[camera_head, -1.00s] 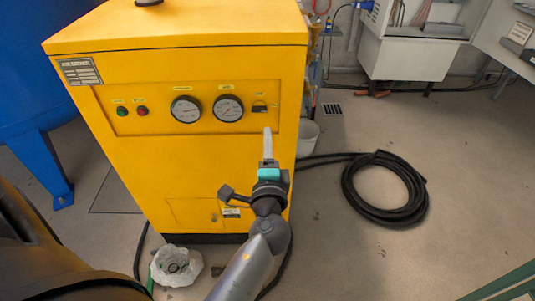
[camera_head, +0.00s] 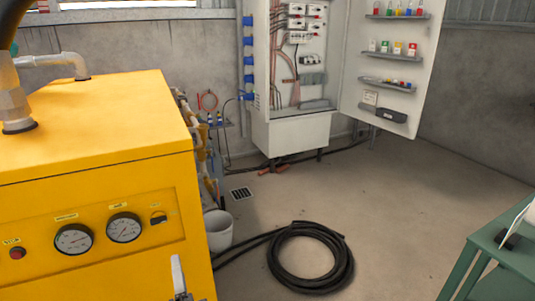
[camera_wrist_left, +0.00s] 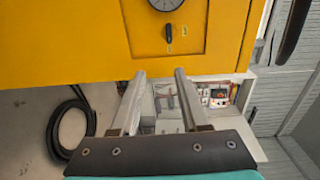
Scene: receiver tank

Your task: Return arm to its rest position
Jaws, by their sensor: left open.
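My left gripper (camera_head: 177,262) shows at the bottom of the head view, in front of the yellow compressor cabinet's (camera_head: 100,165) front panel. Only its fingers and a bit of its body are in the picture; the rest of the arm is cut off below. In the left wrist view, the two fingers of the left gripper (camera_wrist_left: 160,74) are apart with nothing between them. The cabinet (camera_wrist_left: 225,40) fills the top of that view, with a black selector knob (camera_wrist_left: 169,33) and part of a gauge (camera_wrist_left: 166,4). My right gripper is not in view.
An open electrical cabinet (camera_head: 290,130) stands at the back wall. A green table (camera_head: 515,262) is at the right edge.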

